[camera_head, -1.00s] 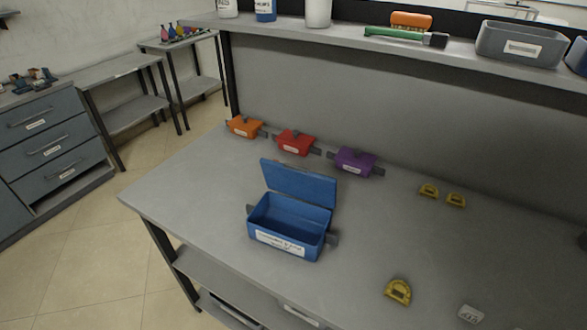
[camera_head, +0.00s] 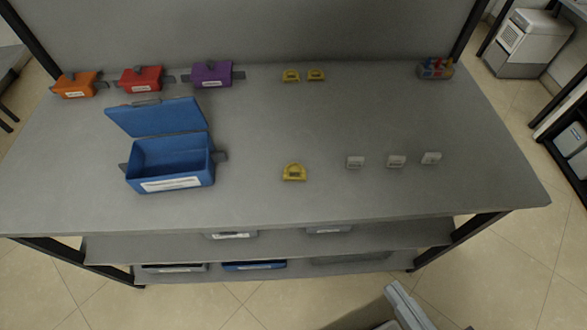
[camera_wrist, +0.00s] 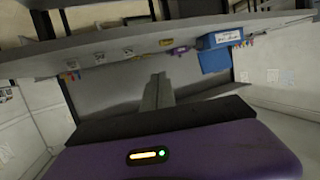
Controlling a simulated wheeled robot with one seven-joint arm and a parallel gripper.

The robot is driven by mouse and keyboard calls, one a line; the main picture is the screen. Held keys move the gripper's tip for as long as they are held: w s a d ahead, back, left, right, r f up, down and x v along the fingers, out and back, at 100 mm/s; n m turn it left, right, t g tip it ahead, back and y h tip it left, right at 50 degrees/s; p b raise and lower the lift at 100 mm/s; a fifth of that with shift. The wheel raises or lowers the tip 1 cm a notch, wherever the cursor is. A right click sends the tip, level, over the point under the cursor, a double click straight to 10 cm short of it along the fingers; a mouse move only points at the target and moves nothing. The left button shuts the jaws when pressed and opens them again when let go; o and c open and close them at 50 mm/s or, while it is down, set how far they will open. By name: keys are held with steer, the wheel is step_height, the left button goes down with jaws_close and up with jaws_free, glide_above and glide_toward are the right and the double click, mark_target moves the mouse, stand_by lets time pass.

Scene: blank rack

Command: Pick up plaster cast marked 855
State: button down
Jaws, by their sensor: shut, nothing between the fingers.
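My gripper (camera_wrist: 158,90) is shut and empty, apart from the blocks and away from the bench top.
An open blue box (camera_head: 170,165) stands on the left of the bench (camera_head: 300,205). A yellow piece (camera_head: 294,173) lies left of the white blocks, with two more behind. Orange, red and purple boxes (camera_head: 212,74) line the back. A multicoloured item (camera_head: 436,68) sits back right.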

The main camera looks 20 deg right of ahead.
stand_by(0.4)
steer(key=c, duration=1.8)
jaws_free()
steer(key=shift+w, duration=0.1)
steer(key=o, duration=1.3)
steer(key=w+a, duration=0.1)
steer(key=w, duration=0.1)
steer(key=w+a+r+t, duration=0.1)
steer(key=w, duration=0.2)
steer(key=w+a+r+t, duration=0.1)
steer(key=w, duration=0.2)
steer(key=shift+r+y, duration=0.1)
steer(key=shift+y, duration=0.2)
steer(key=w+a+f+n+b, duration=0.1)
steer(key=w+a, duration=0.3)
steer(key=w, duration=0.4)
steer(key=w+a+f, duration=0.1)
steer(key=w+a, duration=0.2)
steer(key=w, duration=0.5)
steer(key=m+g+h, duration=0.5)
glide_toward(294, 168)
steer(key=shift+w+a+r, duration=0.15)
steer(key=shift+r, duration=0.35)
steer(key=shift+d+f, duration=0.2)
steer(key=shift+f, duration=0.05)
steer(key=shift+f+p+x, duration=0.2)
steer(key=shift+p+x, duration=0.5)
steer(key=shift+x, duration=3.05)
